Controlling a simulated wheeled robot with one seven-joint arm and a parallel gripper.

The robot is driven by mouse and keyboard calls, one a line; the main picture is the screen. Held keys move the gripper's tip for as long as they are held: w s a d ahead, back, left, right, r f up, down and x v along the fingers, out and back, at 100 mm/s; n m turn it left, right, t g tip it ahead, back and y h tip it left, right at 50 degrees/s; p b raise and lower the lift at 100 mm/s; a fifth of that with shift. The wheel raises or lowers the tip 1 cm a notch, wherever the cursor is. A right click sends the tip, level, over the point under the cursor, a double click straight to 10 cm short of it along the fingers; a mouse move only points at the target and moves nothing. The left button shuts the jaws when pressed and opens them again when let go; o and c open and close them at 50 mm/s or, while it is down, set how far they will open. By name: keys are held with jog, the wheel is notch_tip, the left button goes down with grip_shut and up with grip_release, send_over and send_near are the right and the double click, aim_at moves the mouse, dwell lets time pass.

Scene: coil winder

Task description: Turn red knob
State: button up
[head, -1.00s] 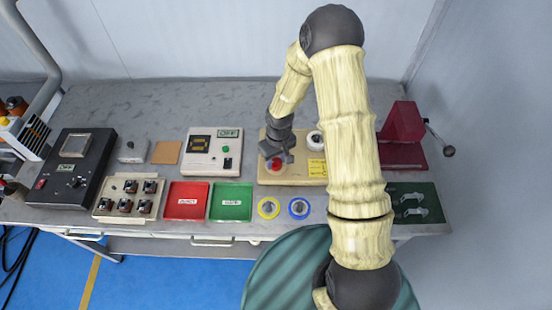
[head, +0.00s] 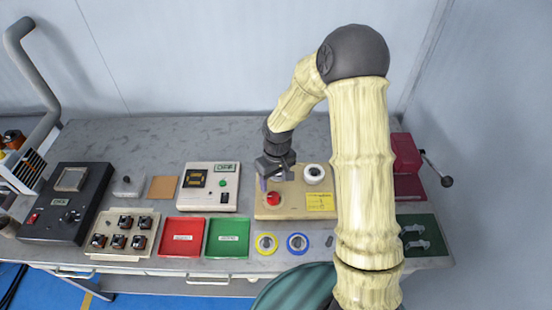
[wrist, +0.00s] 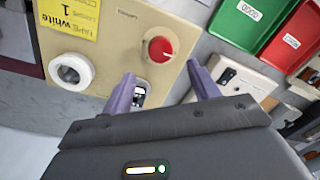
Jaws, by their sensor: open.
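The red knob (head: 273,199) is on the front left of a beige panel (head: 296,213) on the bench. In the wrist view the red knob (wrist: 160,49) is a round dial with a pale line, on the beige panel beyond my fingertips. My gripper (head: 275,181) hangs just above and behind the knob in the head view. In the wrist view my gripper (wrist: 162,72) has its two purple fingers spread apart, with nothing between them but a small white-and-dark fitting behind. The fingers do not appear to touch the knob.
A white round part (head: 314,174) and a yellow label (head: 320,202) are on the same panel. A red tray (head: 182,252) and a green tray (head: 228,252) lie to the left. Yellow (head: 266,252) and blue (head: 298,253) rings lie in front. A dark red machine (head: 407,160) stands right.

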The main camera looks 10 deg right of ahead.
notch_tip(320, 180, up, 10)
jog(key=shift+w+d+b, duration=0.15)
jog(key=shift+d+b, duration=0.1)
jog(key=shift+b, duration=0.1)
dwell(0.4)
jog(key=s+d+r+m+t, duration=0.1)
jog(key=s+d+r+m, duration=0.1)
jog(key=s+d, duration=0.2)
jog(key=s+d+r+m+t, duration=0.1)
jog(key=s+d+m, duration=0.2)
jog(key=s, duration=0.7)
jog(key=shift+d+r+m+t+h, duration=0.3)
jog(key=shift+d+r+t, duration=0.1)
jog(key=shift+d, duration=0.25)
